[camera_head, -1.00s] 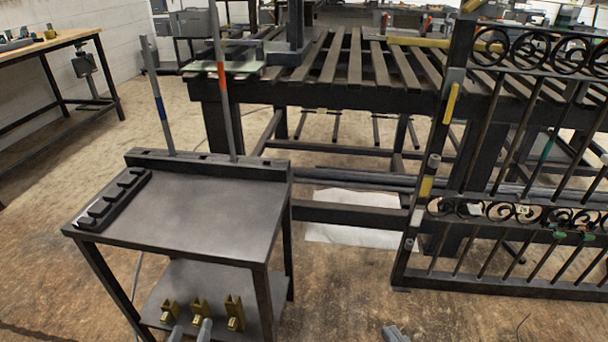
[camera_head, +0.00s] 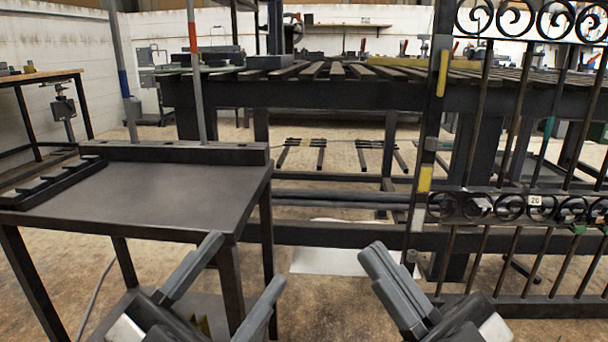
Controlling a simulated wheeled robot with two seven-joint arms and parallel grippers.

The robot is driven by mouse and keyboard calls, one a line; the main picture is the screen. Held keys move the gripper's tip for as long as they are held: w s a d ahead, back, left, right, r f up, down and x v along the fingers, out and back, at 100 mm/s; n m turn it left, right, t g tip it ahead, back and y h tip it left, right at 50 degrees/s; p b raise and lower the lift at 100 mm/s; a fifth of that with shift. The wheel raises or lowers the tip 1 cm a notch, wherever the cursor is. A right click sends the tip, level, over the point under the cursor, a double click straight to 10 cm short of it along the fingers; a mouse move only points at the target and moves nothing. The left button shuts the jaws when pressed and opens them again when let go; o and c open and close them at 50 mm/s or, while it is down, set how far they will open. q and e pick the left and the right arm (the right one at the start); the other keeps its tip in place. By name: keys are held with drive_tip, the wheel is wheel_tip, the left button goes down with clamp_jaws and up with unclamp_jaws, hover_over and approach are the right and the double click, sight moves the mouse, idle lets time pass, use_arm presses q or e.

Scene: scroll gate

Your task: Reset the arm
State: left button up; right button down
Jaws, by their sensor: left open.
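My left gripper (camera_head: 245,262) is at the bottom centre-left, in front of the small black cart. Its two grey fingers are spread apart with nothing between them. My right gripper (camera_head: 371,256) is at the bottom, right of centre. Its two fingers lie side by side against each other, with nothing seen held. The black scroll gate (camera_head: 478,205) stands upright at the right, beyond my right gripper and apart from it.
The black cart (camera_head: 150,195) stands at the left with a slotted rack (camera_head: 50,180) on top. Two upright rods (camera_head: 124,75) rise behind it. A long slatted table (camera_head: 330,92) spans the back. A white sheet (camera_head: 325,262) lies on the floor under it.

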use_arm(q)
drive_tip(key=w+a+r+n+g+y+p, duration=0.3)
drive_tip(key=n+y+p, duration=0.5)
drive_tip(key=p, duration=1.4)
use_arm(e)
drive_tip(key=w+d+r+m+g+h, duration=0.2)
drive_tip(key=w+d+m+h, duration=0.15)
drive_tip(key=m+h, duration=0.4)
use_arm(q)
drive_tip(key=s+a+f+n+g+y+p, duration=0.2)
drive_tip(key=s+a+g+y+p, duration=0.2)
drive_tip(key=p, duration=1.2)
drive_tip(key=shift+s+f+g+y, duration=0.4)
drive_tip(key=shift+s+g, duration=0.1)
drive_tip(key=shift+s, duration=1.2)
use_arm(e)
drive_tip(key=s+d+f+m+g+h, duration=0.1)
drive_tip(key=s+d+f+g+h, duration=0.2)
drive_tip(key=s+g+h, duration=0.2)
drive_tip(key=shift+s+m+g, duration=0.35)
drive_tip(key=shift+s+g, duration=0.45)
drive_tip(key=shift+s, duration=0.25)
